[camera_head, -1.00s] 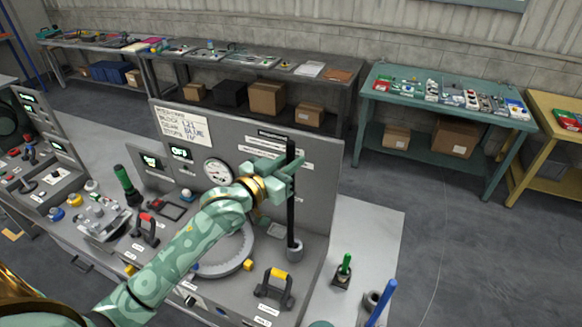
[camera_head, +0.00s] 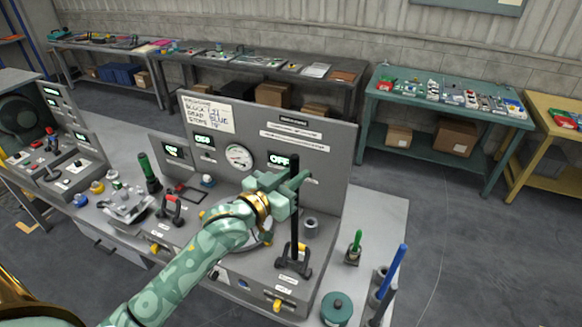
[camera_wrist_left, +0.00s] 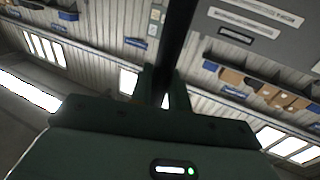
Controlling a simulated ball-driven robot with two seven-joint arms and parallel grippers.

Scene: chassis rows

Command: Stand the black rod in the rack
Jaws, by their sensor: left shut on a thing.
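The black rod (camera_head: 294,228) is upright in my left gripper (camera_head: 291,192), which is shut on its upper part. Its lower end shows in front of the black-handled block on the console, apart from the grey cup (camera_head: 311,228). In the left wrist view the rod (camera_wrist_left: 177,40) runs up from between the fingers (camera_wrist_left: 163,90). At the right of the bench, grey holders carry a tilted blue rod (camera_head: 393,268); they may be the rack, partly cut off by the lower picture edge. A green rod (camera_head: 356,242) stands in a small dark base. My right gripper is out of view.
The console's upright panel (camera_head: 330,150) stands close behind the rod. A dark green round lid (camera_head: 337,308) lies front right. Bare bench top (camera_head: 385,205) lies right of the panel.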

